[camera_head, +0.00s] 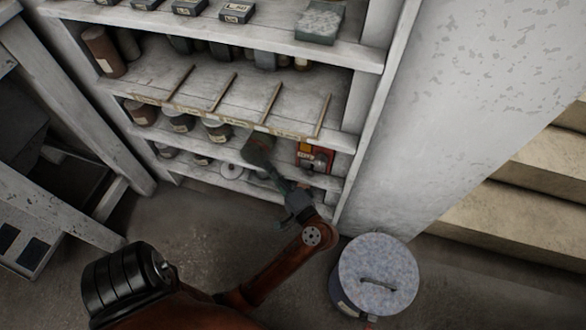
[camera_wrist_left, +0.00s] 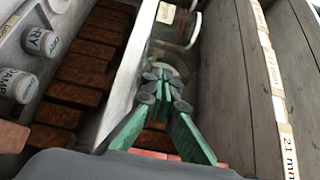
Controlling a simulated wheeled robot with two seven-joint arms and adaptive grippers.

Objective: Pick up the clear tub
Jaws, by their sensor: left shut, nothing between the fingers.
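A see-through round container (camera_wrist_left: 168,58), which looks like the clear tub, shows just past my fingertips in the left wrist view, partly hidden by them. I cannot make it out surely in the head view. My left gripper (camera_wrist_left: 163,76) has green fingers that come together at the tips, with nothing between them. In the head view the left arm reaches up to the lower shelves, and the gripper (camera_head: 258,150) is at the shelf front. Whether the fingertips touch the container is not clear. My right gripper is not in view.
A red box (camera_head: 315,158) stands to the right. A lidded bucket (camera_head: 376,275) is on the floor, near stone steps (camera_head: 490,220).

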